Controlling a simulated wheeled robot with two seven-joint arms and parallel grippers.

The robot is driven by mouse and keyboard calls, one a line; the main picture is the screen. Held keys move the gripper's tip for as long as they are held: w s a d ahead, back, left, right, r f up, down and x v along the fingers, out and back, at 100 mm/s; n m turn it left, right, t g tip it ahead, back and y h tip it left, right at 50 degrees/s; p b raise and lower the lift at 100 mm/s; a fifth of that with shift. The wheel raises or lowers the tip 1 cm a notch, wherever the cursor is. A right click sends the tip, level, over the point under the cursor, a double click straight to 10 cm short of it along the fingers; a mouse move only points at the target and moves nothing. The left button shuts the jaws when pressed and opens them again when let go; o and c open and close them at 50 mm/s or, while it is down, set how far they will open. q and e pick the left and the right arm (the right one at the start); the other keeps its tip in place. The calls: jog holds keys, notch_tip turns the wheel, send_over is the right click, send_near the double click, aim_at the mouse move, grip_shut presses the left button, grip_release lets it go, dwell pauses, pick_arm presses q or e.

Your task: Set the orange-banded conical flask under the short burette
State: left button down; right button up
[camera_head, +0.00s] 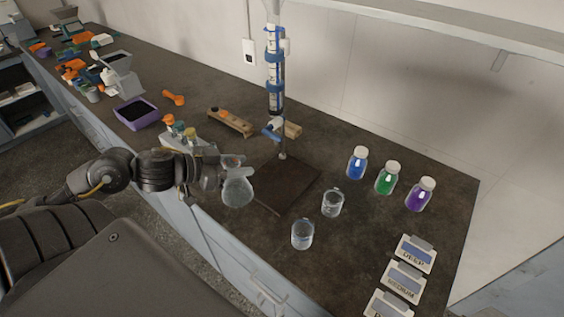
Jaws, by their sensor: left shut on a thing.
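My left gripper (220,172) comes in from the left and is shut on a clear conical flask (238,192). It holds the flask near the neck, at the left edge of the stand's dark base plate (297,182). I cannot make out an orange band, nor tell whether the flask touches anything below. One burette (274,75) hangs upright on the stand, held by blue clamps. Its blue stopcock (271,130) is above the back of the base plate. The flask is in front and to the left of the stopcock. My right gripper is not in view.
Two clear beakers (302,236) (332,204) stand right of and in front of the plate. Blue (356,165), green (386,180) and purple (420,197) bottles stand at right. Label cards (404,279) lie at front right. A wooden rack (231,122) and purple tray (136,113) are behind.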

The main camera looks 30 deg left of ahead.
pick_arm(q)
jog(key=r+p+x, duration=0.1)
jog(key=p+x, duration=0.1)
jog(key=x, duration=1)
jog(key=shift+w+d, duration=0.4)
jog(key=shift+w, duration=0.05)
jog(key=shift+r, duration=0.1)
jog(key=c, duration=1)
grip_release()
jog(key=shift+o, duration=0.2)
